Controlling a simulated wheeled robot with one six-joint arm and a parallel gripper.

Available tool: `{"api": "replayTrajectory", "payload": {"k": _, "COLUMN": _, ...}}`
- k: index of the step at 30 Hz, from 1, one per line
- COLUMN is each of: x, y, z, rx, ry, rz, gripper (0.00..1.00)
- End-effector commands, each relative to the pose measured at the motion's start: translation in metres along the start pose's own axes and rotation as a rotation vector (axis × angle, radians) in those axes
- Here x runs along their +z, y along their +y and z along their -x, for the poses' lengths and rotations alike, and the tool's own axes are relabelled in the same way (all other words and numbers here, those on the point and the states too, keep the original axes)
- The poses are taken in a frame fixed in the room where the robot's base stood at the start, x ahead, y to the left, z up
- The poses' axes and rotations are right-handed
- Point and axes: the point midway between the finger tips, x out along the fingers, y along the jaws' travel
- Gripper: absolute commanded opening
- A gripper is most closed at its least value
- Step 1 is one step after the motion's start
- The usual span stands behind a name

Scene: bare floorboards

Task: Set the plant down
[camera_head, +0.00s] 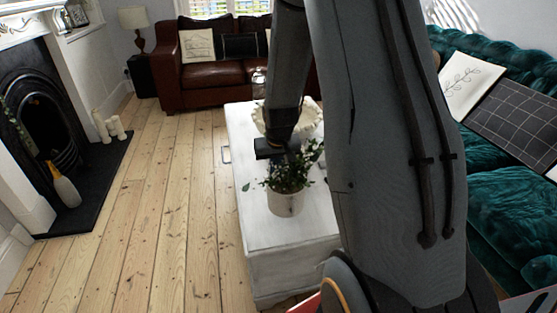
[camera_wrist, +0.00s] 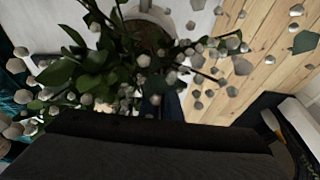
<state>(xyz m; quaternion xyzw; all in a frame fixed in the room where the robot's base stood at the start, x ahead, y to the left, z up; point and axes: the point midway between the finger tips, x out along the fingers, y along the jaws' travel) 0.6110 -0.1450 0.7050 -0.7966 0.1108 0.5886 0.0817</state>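The plant (camera_head: 288,175) has green leaves and small white berries and sits upright in a round whitish pot (camera_head: 286,203). In the head view the pot appears over the near part of a white table (camera_head: 262,228); I cannot tell whether it touches the top. My gripper (camera_head: 277,152) is at the plant's upper foliage, just behind and above the pot. In the wrist view the leaves and berries (camera_wrist: 100,75) spread in front of my gripper (camera_wrist: 162,106), with the pot's rim and soil (camera_wrist: 150,30) beyond. Foliage hides most of the fingertips, so their grip is unclear.
A pale ruffled bowl (camera_head: 307,124) stands farther back on the table, partly behind my arm. A teal sofa (camera_head: 500,190) is on the right, a brown leather sofa (camera_head: 215,85) at the back. Floorboards (camera_head: 165,190) on the left are clear up to the fireplace (camera_head: 45,110).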

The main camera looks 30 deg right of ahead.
Motion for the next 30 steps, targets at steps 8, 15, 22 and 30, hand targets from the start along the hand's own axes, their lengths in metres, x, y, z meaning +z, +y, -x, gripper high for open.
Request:
{"api": "replayTrajectory", "payload": {"k": 8, "x": 0.005, "y": 0.001, "z": -0.021, "rx": 0.001, "ry": 0.004, "rz": -0.001, "gripper": 0.00}}
{"api": "replayTrajectory", "payload": {"k": 15, "x": 0.011, "y": 0.002, "z": -0.042, "rx": 0.001, "ry": 0.002, "rz": -0.003, "gripper": 0.00}}
{"api": "replayTrajectory", "payload": {"k": 22, "x": 0.016, "y": 0.002, "z": -0.057, "rx": 0.001, "ry": 0.005, "rz": -0.003, "gripper": 0.00}}
{"api": "replayTrajectory", "payload": {"k": 30, "x": 0.016, "y": 0.002, "z": -0.058, "rx": 0.001, "ry": 0.005, "rz": -0.003, "gripper": 0.00}}
